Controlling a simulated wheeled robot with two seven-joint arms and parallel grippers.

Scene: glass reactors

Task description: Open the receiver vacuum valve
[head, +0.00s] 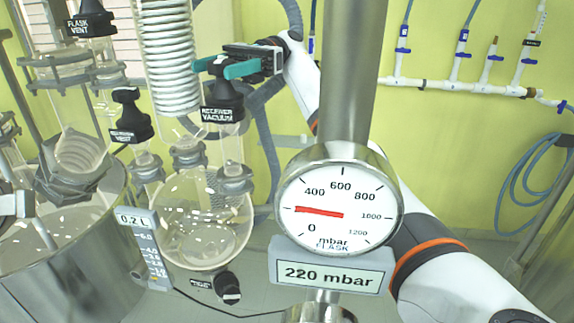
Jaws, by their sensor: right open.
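The receiver vacuum valve (222,103) is a black knob labelled RECEIVER VACUUM, upright on a glass neck above the round receiver flask (205,225). My right gripper (222,67) reaches in from the right with two teal fingers. They are open, at the height of the knob's top, one on each side of its upper part. I cannot tell whether they touch it. The gauge (338,205) shows a red needle at the low end, and its display (331,276) reads 220 mbar. My left gripper does not show.
The receiver vent valve (130,115) stands close left of the vacuum valve, and the flask vent valve (92,18) is higher at the left. A coiled glass condenser (168,60) rises just behind. A steel post (346,75) stands in front of my right arm.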

